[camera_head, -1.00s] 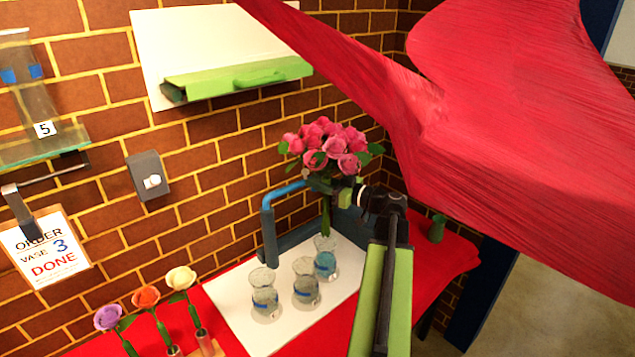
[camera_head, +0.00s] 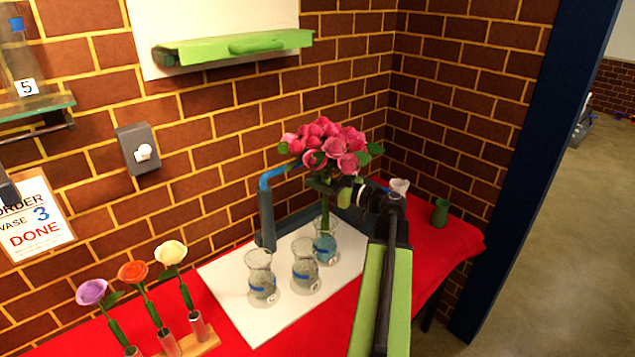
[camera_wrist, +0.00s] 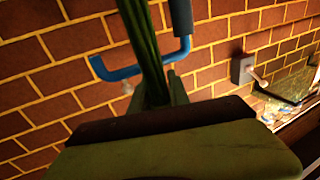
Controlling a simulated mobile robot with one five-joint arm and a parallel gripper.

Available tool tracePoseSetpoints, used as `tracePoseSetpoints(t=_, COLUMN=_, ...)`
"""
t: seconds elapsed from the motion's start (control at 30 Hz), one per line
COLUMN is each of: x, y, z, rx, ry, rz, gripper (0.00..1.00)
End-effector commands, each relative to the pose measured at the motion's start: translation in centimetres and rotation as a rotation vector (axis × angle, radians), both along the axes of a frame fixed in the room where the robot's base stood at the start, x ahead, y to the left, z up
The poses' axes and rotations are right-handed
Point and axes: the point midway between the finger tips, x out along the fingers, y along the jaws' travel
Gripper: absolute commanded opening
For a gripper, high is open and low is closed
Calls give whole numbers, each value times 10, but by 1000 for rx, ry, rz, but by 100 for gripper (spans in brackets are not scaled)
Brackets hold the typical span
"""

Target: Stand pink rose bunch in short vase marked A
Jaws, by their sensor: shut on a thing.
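The pink rose bunch (camera_head: 332,145) is upright in the head view, its green stems pointing down. My gripper (camera_head: 334,187) is shut on the stems just below the blooms. In the wrist view the green stems (camera_wrist: 146,45) rise from my gripper (camera_wrist: 155,98). Three short clear glass vases with blue bands stand on a white mat: a left one (camera_head: 262,277), a middle one (camera_head: 305,265) and a rear right one (camera_head: 326,243). The stem ends overlap the rear right vase's mouth; I cannot tell whether they are inside. The vase tags are too small to read.
A blue-handled tap-like pipe (camera_head: 266,215) stands just left of the bunch. Purple, orange (camera_head: 133,271) and cream roses stand in a holder at front left. A green cup (camera_head: 440,212) and a pale cup (camera_head: 399,187) stand right. A green shelf (camera_head: 235,47) is above.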

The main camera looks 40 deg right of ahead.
Motion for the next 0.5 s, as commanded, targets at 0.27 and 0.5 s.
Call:
tracePoseSetpoints(t=0.27, x=0, y=0, z=-27, rx=0, ry=-1, rz=1, gripper=0)
tracePoseSetpoints(t=0.5, x=0, y=1, z=-46, rx=0, ry=-1, rz=1, gripper=0)
